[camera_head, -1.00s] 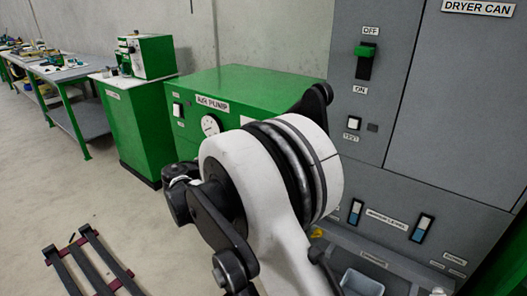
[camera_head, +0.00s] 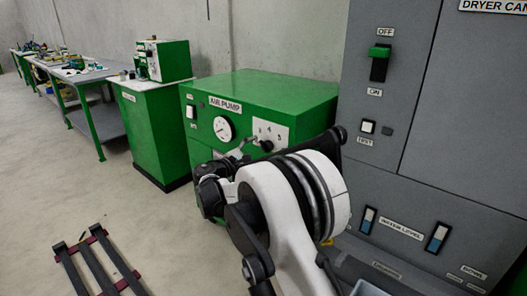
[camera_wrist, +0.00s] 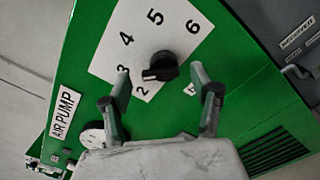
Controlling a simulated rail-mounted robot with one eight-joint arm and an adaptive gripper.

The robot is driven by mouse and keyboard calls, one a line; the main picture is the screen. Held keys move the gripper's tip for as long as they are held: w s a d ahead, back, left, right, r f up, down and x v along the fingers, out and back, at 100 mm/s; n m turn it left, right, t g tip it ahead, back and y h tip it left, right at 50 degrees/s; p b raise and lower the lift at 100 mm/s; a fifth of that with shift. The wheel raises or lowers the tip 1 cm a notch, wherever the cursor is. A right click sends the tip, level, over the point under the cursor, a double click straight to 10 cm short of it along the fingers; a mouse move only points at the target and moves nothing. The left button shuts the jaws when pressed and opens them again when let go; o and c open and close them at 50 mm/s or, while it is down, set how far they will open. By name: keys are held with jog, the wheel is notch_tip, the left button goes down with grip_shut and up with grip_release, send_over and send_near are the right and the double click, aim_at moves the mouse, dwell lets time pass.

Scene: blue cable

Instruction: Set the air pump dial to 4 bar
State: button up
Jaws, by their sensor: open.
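The air pump (camera_head: 290,90) is a green box with a white scale plate on its front. In the wrist view its black dial (camera_wrist: 160,67) sits on the white plate (camera_wrist: 107,62), numbered 2 to 6. The dial's pale mark faces lower left, roughly between 2 and 3; its exact setting is hard to tell. My gripper (camera_wrist: 162,86) is open and empty, its two fingers apart just below the dial in the picture. No contact with the dial shows. In the head view the fingers reach toward the plate beside the dial (camera_head: 266,146).
A round white gauge (camera_head: 223,128) and a white switch (camera_head: 191,112) are left of the dial. The grey dryer cabinet (camera_head: 425,130) with several switches stands close on the right. A dark slatted frame (camera_head: 98,265) lies on the open floor at left.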

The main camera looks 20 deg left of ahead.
aim_at(266, 146)
jog(key=shift+b+x, duration=0.3)
jog(key=shift+x, duration=1.25)
jog(key=c, duration=1.2)
jog(key=shift+o, duration=0.2)
jog(key=shift+r+m, duration=0.1)
jog(key=shift+m, duration=0.3)
jog(key=m+p, duration=0.1)
jog(key=m, duration=0.2)
jog(key=shift+d+m, duration=0.1)
jog(key=shift+m, duration=0.3)
jog(key=shift+d+m+p, duration=0.1)
jog(key=shift+m+p, duration=0.55)
jog(key=shift+m, duration=1.45)
